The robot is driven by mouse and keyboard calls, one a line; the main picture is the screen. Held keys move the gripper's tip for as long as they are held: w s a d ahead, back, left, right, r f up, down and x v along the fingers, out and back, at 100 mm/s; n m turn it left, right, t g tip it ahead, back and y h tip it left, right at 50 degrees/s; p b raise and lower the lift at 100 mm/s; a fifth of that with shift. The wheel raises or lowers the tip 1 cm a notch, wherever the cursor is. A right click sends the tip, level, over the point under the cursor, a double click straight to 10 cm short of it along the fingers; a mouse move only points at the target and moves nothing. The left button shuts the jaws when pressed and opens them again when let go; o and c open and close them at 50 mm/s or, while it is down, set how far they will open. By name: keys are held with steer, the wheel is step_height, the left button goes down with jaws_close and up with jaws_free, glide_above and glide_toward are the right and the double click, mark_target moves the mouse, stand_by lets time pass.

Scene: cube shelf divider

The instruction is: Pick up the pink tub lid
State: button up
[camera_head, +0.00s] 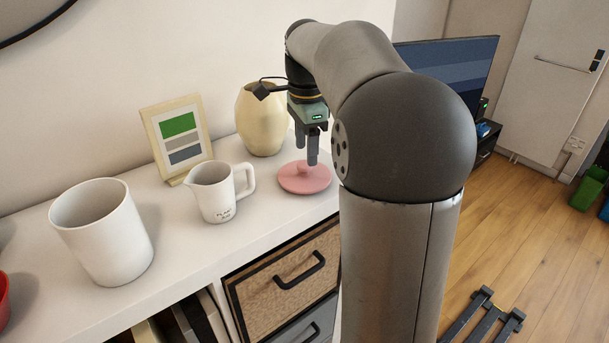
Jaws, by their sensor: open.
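The pink tub lid (302,180) lies flat on the white top of the cube shelf (195,253), near its front edge. It is a round disc with a small raised knob in the middle. My gripper (311,158) points down just above the lid, its fingertips close to the knob and slightly to its right in the picture. The fingers are open with nothing between them. I cannot tell from this view whether a fingertip touches the lid. My arm hides the shelf to the right of the lid.
A cream vase (262,120) stands behind the lid. A white pitcher (217,192) stands to its left, with a picture frame (178,137) behind. A large white cup (103,232) and part of a red bowl (3,299) are farther left. Drawers (288,275) sit below.

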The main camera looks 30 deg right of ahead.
mark_target(305, 163)
steer(key=shift+f+p, duration=0.35)
steer(key=shift+f, duration=1.9)
jaws_close()
steer(key=shift+r, duration=0.1)
